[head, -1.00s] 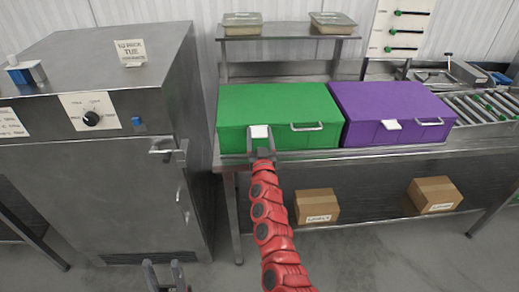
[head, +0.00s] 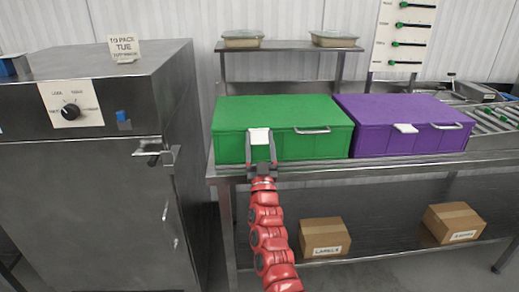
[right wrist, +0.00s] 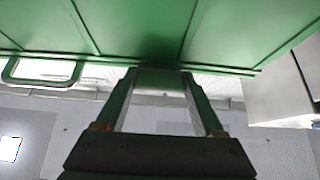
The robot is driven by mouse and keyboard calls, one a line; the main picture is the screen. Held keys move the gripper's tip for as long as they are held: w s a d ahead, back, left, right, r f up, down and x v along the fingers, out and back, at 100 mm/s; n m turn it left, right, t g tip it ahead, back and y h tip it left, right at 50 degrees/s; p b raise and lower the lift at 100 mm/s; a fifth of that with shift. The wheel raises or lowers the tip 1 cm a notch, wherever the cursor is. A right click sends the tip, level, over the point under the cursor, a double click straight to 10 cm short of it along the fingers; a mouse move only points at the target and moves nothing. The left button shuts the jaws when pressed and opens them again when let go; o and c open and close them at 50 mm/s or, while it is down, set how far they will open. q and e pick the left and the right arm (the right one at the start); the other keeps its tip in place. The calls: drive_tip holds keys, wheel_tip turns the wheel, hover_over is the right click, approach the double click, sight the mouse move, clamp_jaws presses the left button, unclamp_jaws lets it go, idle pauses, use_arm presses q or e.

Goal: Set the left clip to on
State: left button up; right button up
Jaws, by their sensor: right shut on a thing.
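The white clip (head: 260,136) is on the left part of the front of the green box (head: 230,146). My right gripper (head: 261,146) is at this clip, one finger on each side, shut on it. In the right wrist view the fingers (right wrist: 160,75) reach up to the green box's front, and the clip between them is hard to make out. Another white clip (head: 405,128) is on the front of the purple box (head: 376,142), apart from the gripper. My left gripper is not in view.
Both boxes stand side by side on a steel bench (head: 320,171), each with a front handle. A steel cabinet (head: 85,200) with a dial and latch stands left. Cardboard cartons (head: 325,237) sit on the lower shelf. A roller conveyor (head: 495,122) is at right.

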idle(0.4)
drive_tip(key=o, duration=1.4)
drive_tip(key=shift+s+f, duration=0.1)
drive_tip(key=shift+f, duration=0.05)
drive_tip(key=v, duration=1.7)
drive_tip(key=shift+b, duration=0.4)
